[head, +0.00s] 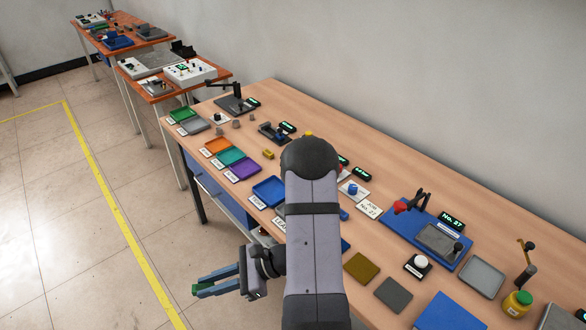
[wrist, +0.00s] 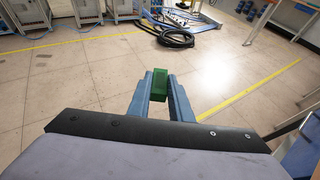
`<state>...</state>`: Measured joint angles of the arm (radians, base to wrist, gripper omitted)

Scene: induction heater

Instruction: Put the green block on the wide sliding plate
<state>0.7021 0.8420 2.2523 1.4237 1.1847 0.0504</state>
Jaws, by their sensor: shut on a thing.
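My gripper (head: 200,287) is held out left of the workbench, over the open floor. It is shut on the green block (wrist: 160,80), which sits between the blue-grey fingertips in the wrist view and sticks out past them. In the head view only a small part of the green block (head: 195,289) shows at the fingertips. A blue fixture (head: 400,222) with a red-handled clamp and a grey plate (head: 437,238) lies on the bench at right. I cannot tell for certain which plate is the wide sliding one.
The wooden bench (head: 330,130) holds several coloured trays, such as a purple tray (head: 243,168), along its left edge. A white-capped button box (head: 418,264) and a yellow-green jar (head: 517,303) stand at right. My arm hides the bench's middle. Floor around my gripper is clear.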

